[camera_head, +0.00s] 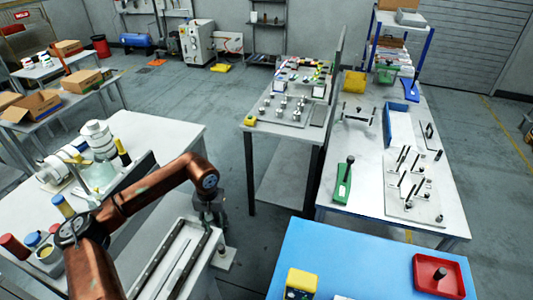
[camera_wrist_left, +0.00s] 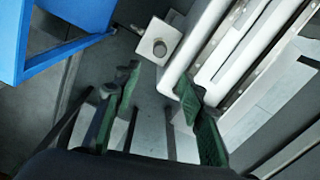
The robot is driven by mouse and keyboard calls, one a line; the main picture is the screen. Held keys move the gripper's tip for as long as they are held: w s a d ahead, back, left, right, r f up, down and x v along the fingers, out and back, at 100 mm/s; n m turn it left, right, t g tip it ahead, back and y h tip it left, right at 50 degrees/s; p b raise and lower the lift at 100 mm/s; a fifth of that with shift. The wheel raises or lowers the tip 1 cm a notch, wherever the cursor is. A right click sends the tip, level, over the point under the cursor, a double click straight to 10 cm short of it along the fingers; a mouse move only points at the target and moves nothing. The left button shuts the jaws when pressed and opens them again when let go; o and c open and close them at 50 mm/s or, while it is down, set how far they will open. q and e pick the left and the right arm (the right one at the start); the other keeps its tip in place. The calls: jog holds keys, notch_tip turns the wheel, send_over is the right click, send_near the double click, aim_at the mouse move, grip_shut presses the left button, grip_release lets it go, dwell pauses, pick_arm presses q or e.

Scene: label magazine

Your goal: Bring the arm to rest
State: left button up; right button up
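My left arm (camera_head: 140,197), copper-brown, comes in from the left, bent at the elbow over the pale left table. Its gripper (camera_head: 212,212) hangs downward beside the white tray with dark rails (camera_head: 181,262), partly hidden behind the wrist. In the left wrist view the gripper (camera_wrist_left: 156,80) has its two green fingers well apart with nothing between them. White rails (camera_wrist_left: 225,50) run close by the right finger there. My right gripper is in neither view.
A blue table (camera_head: 340,255) with a red tray (camera_head: 464,275) stands at the front right; its blue edge (camera_wrist_left: 70,45) is left of the fingers in the wrist view. White rolls (camera_head: 99,139) and coloured cylinders (camera_head: 63,206) crowd the left table (camera_head: 180,130). Floor shows between the tables.

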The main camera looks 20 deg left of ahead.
aim_at(221, 247)
pick_arm(q)
notch_tip(221, 247, down, 12)
jog(key=shift+f+b, duration=0.1)
jog(key=shift+b, duration=0.25)
jog(key=shift+r+p, duration=0.4)
